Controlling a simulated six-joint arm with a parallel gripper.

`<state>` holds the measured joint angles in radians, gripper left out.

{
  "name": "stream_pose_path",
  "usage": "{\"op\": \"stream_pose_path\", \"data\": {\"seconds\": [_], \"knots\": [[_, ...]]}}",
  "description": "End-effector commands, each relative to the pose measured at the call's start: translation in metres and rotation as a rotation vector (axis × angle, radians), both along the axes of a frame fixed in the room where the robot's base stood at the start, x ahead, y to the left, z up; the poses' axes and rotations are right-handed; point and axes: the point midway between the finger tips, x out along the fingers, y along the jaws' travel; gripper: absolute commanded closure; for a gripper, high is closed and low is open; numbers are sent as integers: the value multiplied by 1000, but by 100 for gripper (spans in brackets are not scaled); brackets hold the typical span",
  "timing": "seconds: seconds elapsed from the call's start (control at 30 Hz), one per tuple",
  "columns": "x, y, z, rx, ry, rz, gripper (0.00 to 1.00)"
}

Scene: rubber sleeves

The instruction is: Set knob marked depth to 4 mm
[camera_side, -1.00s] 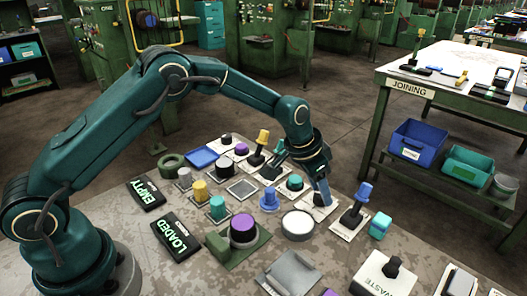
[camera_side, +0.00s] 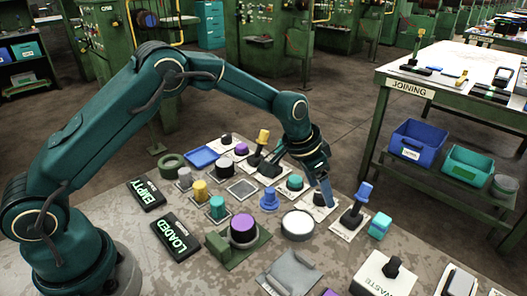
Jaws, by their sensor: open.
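My gripper (camera_side: 325,190) points down over a pale plate (camera_side: 319,208) right of the middle of the table. Its fingertips are at or just above that plate; whether they touch anything there cannot be told. The gripper is open, though the gap between its fingers is hard to see. Any knob on that plate is mostly hidden by the fingers. A teal knob (camera_side: 294,182) on a pale plate stands just left of the gripper, and a black knob (camera_side: 226,139) sits farther back. The word depth and any mm scale are too small to read.
A lever with a blue handle (camera_side: 364,191) stands close to the right of the gripper. A yellow-handled lever (camera_side: 263,137) stands behind left. A round white disc (camera_side: 298,225) and a blue stepped piece (camera_side: 269,200) are in front. The table is crowded with small parts.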

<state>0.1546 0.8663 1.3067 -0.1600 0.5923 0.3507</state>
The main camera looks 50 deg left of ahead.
Motion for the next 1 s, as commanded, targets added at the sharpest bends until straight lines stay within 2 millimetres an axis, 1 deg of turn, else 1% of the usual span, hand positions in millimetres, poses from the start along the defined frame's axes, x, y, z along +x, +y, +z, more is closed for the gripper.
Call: {"op": "stream_pose_path", "data": {"seconds": [0.03, 0.2, 0.3, 0.47, 0.7, 0.77, 0.87, 0.93, 1.0], "knots": [[-2, 1, 7, 0, -3, 0, 27], [-9, 4, 26, 0, -3, 0, 27], [-13, 6, 34, 0, -2, 0, 27], [-15, 7, 40, 0, 1, 0, 27], [-15, 7, 39, 0, 1, 0, 27], [-14, 8, 43, -1, -8, 3, 27], [-9, 10, 66, -8, -58, 11, 27], [-9, 14, 89, -13, -103, 18, 27], [-15, 20, 115, -14, -147, 27, 27]]}}
